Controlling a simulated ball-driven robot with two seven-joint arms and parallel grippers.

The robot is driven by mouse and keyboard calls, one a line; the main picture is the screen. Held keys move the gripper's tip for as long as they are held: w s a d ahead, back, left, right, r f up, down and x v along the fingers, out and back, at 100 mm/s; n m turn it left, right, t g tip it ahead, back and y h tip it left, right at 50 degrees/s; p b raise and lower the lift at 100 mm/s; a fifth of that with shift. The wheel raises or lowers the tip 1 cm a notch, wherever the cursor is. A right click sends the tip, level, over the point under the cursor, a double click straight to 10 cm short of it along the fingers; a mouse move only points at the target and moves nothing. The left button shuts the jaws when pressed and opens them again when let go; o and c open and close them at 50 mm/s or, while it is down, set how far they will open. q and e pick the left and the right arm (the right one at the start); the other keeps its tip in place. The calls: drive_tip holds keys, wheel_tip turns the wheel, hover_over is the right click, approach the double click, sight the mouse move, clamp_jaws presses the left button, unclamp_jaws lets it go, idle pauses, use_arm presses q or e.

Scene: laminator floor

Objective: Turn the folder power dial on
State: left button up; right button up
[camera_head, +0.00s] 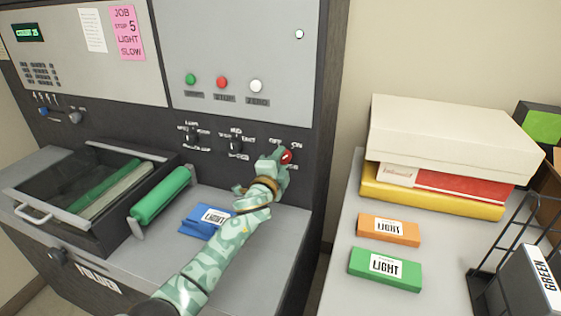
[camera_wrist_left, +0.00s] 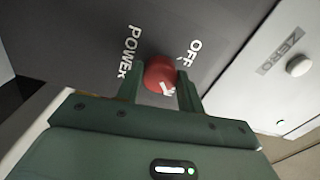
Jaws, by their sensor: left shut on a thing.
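The folder power dial is a red knob (camera_wrist_left: 160,74) on the dark panel. In the left wrist view it has a white mark, with the words POWER and OFF printed beside it. My left gripper (camera_wrist_left: 157,88) is shut on the dial, with one green finger on each side. In the head view the dial (camera_head: 286,157) shows as a red spot at the fingertips, below the right side of the grey upper panel. My left gripper (camera_head: 280,160) covers part of it and its labels there. My right gripper is not in view.
Green, red and white buttons (camera_head: 222,83) sit above the dials. A blue block labelled LIGHT (camera_head: 196,222) lies on the grey ledge below my arm. A side table holds orange (camera_head: 369,231) and green (camera_head: 360,269) LIGHT blocks, stacked boxes (camera_head: 440,135) and a wire rack.

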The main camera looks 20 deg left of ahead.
use_arm(q)
drive_tip(key=shift+f, duration=0.15)
drive_tip(key=o, duration=1)
drive_tip(key=s+p, duration=0.1)
drive_tip(key=s, duration=0.4)
drive_tip(key=s+p, duration=0.1)
drive_tip(key=s, duration=0.5)
drive_tip(key=s+p, duration=0.1)
drive_tip(key=s, duration=0.4)
drive_tip(key=shift+s+a+f+p, duration=0.2)
drive_tip(key=shift+a+f+p, duration=0.05)
drive_tip(key=shift+p, duration=0.05)
